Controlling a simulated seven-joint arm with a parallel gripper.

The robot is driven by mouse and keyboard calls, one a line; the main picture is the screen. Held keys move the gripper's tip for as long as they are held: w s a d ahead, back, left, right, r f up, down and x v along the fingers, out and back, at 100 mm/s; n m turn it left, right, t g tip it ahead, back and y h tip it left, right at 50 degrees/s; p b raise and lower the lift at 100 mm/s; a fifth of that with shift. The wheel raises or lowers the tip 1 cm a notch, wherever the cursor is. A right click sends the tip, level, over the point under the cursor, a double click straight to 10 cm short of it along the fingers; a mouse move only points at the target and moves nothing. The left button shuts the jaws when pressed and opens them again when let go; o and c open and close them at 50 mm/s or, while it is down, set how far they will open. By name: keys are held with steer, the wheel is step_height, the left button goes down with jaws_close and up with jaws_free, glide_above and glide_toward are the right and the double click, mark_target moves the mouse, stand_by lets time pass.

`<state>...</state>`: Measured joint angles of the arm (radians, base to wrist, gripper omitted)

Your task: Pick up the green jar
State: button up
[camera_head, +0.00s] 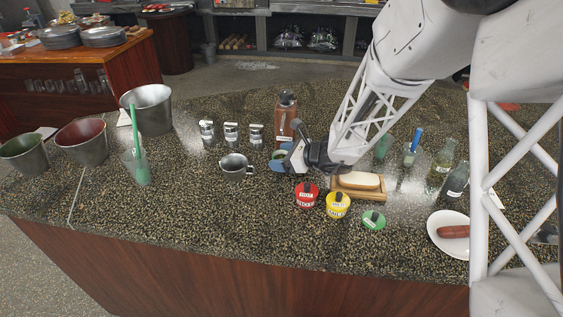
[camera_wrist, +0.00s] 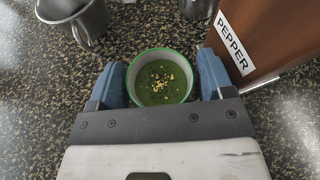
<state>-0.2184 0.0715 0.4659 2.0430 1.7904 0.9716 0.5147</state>
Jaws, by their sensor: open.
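The green jar (camera_wrist: 160,84) is open on top, with a green rim and a green filling flecked with yellow. In the wrist view it sits between the two blue fingers of my gripper (camera_wrist: 159,78), which is open, with one finger on each side. Whether the fingers touch it I cannot tell. In the head view my gripper (camera_head: 283,163) is low over the counter, and the jar is mostly hidden behind it. A flat green lid with a dark knob (camera_head: 373,220) lies on the counter to the right.
A wooden box labelled PEPPER (camera_wrist: 239,40) stands close to the right finger. A metal mug (camera_head: 235,168) is left of my gripper. A red jar (camera_head: 306,197), a yellow jar (camera_head: 338,206) and a wooden tray with bread (camera_head: 359,187) are to the right. Counter at front left is clear.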

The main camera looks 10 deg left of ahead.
steer(key=c, duration=0.9)
steer(key=shift+r, duration=0.35)
steer(key=shift+r, duration=3.3)
steer(key=shift+s+d+f, duration=0.1)
steer(key=shift+s+d, duration=0.75)
steer(key=shift+d, duration=2)
steer(key=shift+s+d, duration=0.85)
steer(key=shift+d, duration=1.95)
steer(key=shift+s+d+f, duration=0.1)
steer(key=shift+s+d, duration=0.75)
steer(key=shift+d, duration=2)
steer(key=shift+d, duration=0.1)
